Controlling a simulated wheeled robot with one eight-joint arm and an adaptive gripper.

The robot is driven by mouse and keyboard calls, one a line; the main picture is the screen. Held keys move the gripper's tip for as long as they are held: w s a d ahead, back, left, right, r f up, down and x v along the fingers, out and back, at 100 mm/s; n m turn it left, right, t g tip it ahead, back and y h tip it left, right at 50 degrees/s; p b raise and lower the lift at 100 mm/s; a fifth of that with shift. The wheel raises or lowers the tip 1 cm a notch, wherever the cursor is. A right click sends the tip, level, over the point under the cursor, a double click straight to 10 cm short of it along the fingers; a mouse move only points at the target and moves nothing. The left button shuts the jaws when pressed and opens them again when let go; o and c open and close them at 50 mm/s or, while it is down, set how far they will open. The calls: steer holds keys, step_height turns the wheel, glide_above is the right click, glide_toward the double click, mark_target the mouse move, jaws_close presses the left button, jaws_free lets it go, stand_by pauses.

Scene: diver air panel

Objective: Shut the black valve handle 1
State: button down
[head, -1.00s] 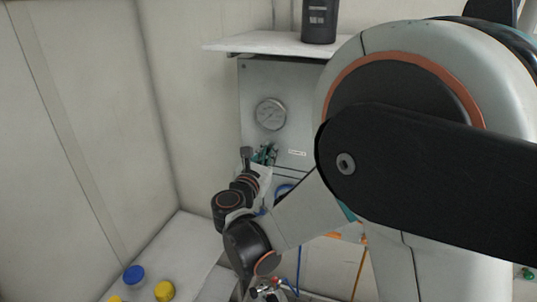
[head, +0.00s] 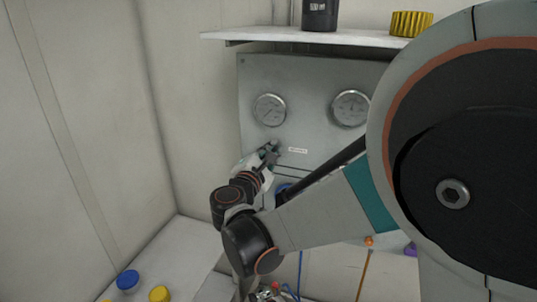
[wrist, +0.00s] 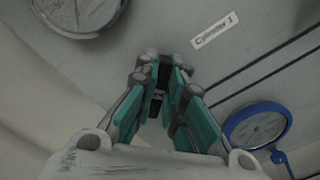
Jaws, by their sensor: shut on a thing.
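My gripper (head: 268,153) is at the grey panel, below the left gauge and left of the small white label. In the wrist view the teal-padded fingers of my gripper (wrist: 163,72) reach toward the panel. A small dark piece, seemingly the black valve handle 1 (wrist: 157,101), shows between them, and the fingers are closed on it. Most of the handle is hidden by the fingers, so its angle is hard to tell. In the head view I cannot make the handle out behind my gripper.
The panel (head: 310,88) carries a left gauge (head: 270,110) and a right gauge (head: 350,107). A blue-rimmed gauge (wrist: 258,126) is close to the right of my fingers. The label (wrist: 212,32) reads Cylinder 1. A shelf (head: 260,36) juts out above; a side wall stands left.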

steer(key=m, duration=0.2)
steer(key=m+b, duration=0.1)
steer(key=m, duration=0.1)
steer(key=shift+d+f+m+b, duration=0.1)
steer(key=shift+f+m+b, duration=0.1)
steer(key=shift+m+b, duration=0.55)
steer(key=shift+m, duration=1.15)
steer(key=shift+s+f, duration=0.1)
steer(key=c, duration=1.7)
jaws_free()
